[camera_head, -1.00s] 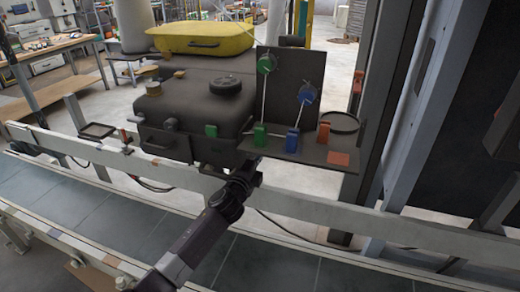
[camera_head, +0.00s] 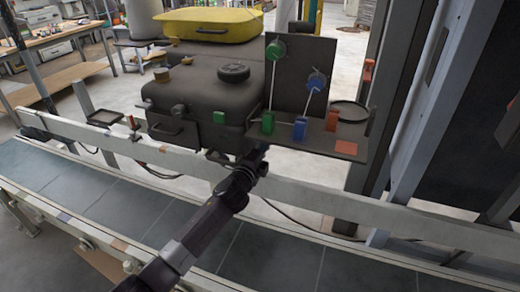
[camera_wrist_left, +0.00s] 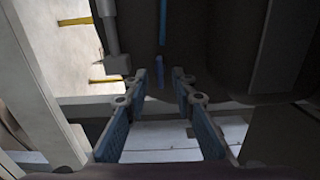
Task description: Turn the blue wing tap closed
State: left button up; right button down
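A blue round knob (camera_head: 316,81) sits on the dark upright panel, and a blue block-like fitting (camera_head: 299,129) stands on the shelf below it. I cannot tell from the head view which is the wing tap. In the left wrist view a small blue piece (camera_wrist_left: 160,66) shows dimly just beyond and between my fingertips, with a thin blue rod (camera_wrist_left: 163,22) above it. My left gripper (camera_wrist_left: 160,84) is open, with nothing visible between its pads. In the head view its arm reaches up to the underside of the shelf, where the fingers are hidden. My right gripper is out of view.
A green knob (camera_head: 276,50), a green block (camera_head: 267,122) and a red block (camera_head: 332,120) are close by on the panel and shelf (camera_head: 314,142). A dark tank (camera_head: 205,88) stands left. A pale rail (camera_head: 330,200) and conveyor (camera_head: 110,190) run in front.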

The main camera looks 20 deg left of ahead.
pick_arm(q)
jog(key=s, duration=1.1)
jog(key=shift+s+a, duration=0.15)
jog(key=shift+f, duration=0.15)
jog(key=s+a+f+n+g, duration=0.1)
jog(key=s+f+n+g, duration=0.3)
jog(key=f, duration=0.9)
jog(key=s+a+f+n+g+y, duration=0.1)
jog(key=s+f, duration=0.4)
jog(key=f, duration=0.8)
jog(key=s+a+f+n+g, duration=0.25)
jog(key=s+f, duration=0.25)
jog(key=f, duration=0.8)
jog(key=s+d+f+n+g, duration=0.1)
jog(key=s+f+n+g, duration=0.4)
jog(key=s+f, duration=1.3)
jog(key=s+d+f+n+g, duration=0.1)
jog(key=s+f+n+g, duration=0.1)
jog(key=s, duration=1)
jog(key=s+d+f+n+g, duration=0.1)
jog(key=s+f+g, duration=0.1)
jog(key=s, duration=1)
jog(key=shift+s+d+f+n, duration=0.25)
jog(key=shift+s+f+n, duration=0.1)
jog(key=shift+f, duration=0.35)
